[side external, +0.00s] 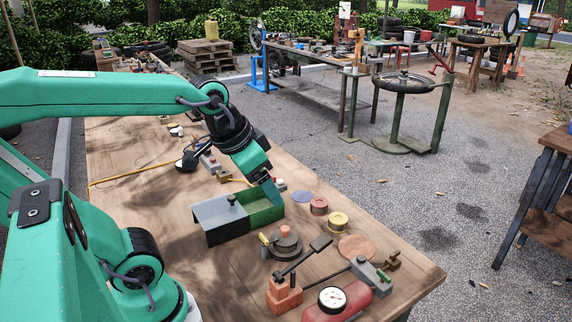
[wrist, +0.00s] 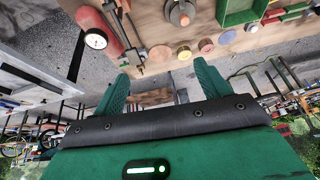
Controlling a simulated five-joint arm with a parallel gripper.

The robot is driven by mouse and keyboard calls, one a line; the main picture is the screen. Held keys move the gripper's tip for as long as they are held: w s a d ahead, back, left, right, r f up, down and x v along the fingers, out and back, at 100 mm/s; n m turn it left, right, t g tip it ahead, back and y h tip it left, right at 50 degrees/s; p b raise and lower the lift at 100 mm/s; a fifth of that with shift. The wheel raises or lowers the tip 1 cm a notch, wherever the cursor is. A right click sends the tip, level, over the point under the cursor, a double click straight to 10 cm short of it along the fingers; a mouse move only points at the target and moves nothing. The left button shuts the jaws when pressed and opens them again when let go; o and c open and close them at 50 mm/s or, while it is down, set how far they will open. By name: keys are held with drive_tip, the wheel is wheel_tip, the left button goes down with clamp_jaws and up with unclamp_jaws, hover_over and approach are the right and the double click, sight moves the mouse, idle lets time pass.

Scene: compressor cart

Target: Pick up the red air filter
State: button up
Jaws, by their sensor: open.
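The red air filter (side external: 319,206) is a short, dull red round piece with a hole in its top. It stands on the wooden table between a flat blue disc (side external: 302,196) and a yellow round filter (side external: 338,222). In the wrist view, the red filter (wrist: 206,46) is upper right of centre, beyond the fingers. My gripper (side external: 277,201) is open and points down by the green bin, left of the red filter and apart from it. In the wrist view, the fingers of my gripper (wrist: 163,72) are spread with nothing held between them.
A green open bin (side external: 266,215) adjoins a grey-lidded box (side external: 222,218). A flat orange disc (side external: 357,247) lies right of the filters. A dark round part (side external: 286,246), a lever assembly (side external: 285,295), a red tank (side external: 320,311) and its gauge (side external: 332,299) occupy the near table.

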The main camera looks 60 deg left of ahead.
drive_tip(key=w+a+m+g, duration=0.1)
drive_tip(key=w+a+m, duration=0.15)
drive_tip(key=w, duration=0.65)
drive_tip(key=m+g, duration=0.4)
hover_over(319, 202)
drive_tip(key=shift+n, duration=0.25)
wheel_tip(319, 202, down, 17)
drive_tip(key=shift+w+d+f, duration=0.1)
drive_tip(key=shift+w+f, duration=0.1)
drive_tip(key=shift+f, duration=0.25)
drive_tip(key=shift+f, duration=0.1)
drive_tip(key=shift+f, duration=1.2)
drive_tip(key=shift+f, duration=0.15)
drive_tip(key=shift+f, duration=2.45)
